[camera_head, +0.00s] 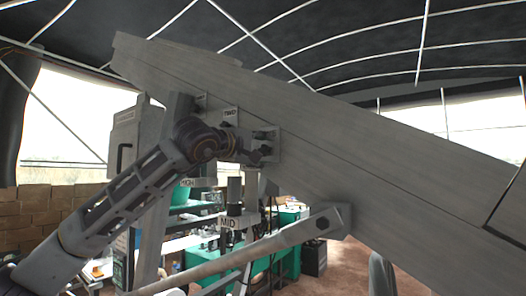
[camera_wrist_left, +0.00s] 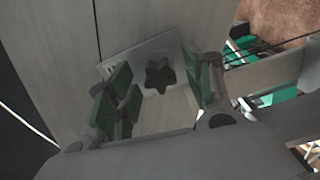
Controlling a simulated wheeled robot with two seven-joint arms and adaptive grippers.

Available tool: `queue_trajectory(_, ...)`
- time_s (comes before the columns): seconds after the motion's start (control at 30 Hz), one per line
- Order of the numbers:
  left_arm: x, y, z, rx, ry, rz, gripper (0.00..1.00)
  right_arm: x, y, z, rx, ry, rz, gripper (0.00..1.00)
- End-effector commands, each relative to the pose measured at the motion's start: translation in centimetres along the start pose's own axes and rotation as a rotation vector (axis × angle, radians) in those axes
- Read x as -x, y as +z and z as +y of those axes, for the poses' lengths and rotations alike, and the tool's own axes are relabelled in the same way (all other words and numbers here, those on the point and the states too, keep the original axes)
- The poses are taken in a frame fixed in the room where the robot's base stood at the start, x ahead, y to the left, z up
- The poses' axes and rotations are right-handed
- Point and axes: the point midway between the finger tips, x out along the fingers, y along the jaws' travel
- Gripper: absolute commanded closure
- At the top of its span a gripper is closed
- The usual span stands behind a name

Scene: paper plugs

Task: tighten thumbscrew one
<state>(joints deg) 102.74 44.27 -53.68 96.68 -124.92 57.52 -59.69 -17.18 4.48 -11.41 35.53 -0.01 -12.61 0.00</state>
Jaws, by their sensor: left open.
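In the left wrist view a dark, star-shaped thumbscrew (camera_wrist_left: 159,76) stands on a light metal plate (camera_wrist_left: 150,50) fixed to a large grey beam. I cannot read a number on it. My left gripper (camera_wrist_left: 163,97) is open, with green-padded fingers to the left and right of the thumbscrew. The knob lies between them, with a gap on each side. In the head view my left gripper (camera_head: 262,153) is close against the beam (camera_head: 340,150), beside a small plate (camera_head: 275,143). The knob is hard to make out there. My right gripper is not in view.
Small labels mark the frame, including one reading MID (camera_head: 229,222). A grey strut (camera_head: 260,245) with a bolted end crosses below my arm. A grey box (camera_head: 125,140) stands left of the upright post. Green equipment (camera_head: 285,250) and brick-like blocks (camera_head: 40,210) are behind.

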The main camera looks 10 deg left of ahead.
Motion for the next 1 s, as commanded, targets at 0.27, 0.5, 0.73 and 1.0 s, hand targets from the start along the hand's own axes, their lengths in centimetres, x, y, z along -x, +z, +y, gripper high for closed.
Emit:
queue_trajectory(0.27,0.2,0.0,0.0,0.000,0.001,0.001,0.48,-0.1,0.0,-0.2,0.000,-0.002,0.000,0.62)
queue_trajectory(0.5,1.1,-0.1,-0.1,0.000,0.001,0.002,0.48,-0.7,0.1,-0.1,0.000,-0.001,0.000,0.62)
queue_trajectory(0.73,2.1,0.0,-0.1,0.000,0.002,0.001,0.48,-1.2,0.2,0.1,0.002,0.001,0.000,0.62)
queue_trajectory(1.0,3.2,0.0,-0.1,0.000,0.001,0.000,0.48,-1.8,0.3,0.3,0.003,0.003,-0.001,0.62)
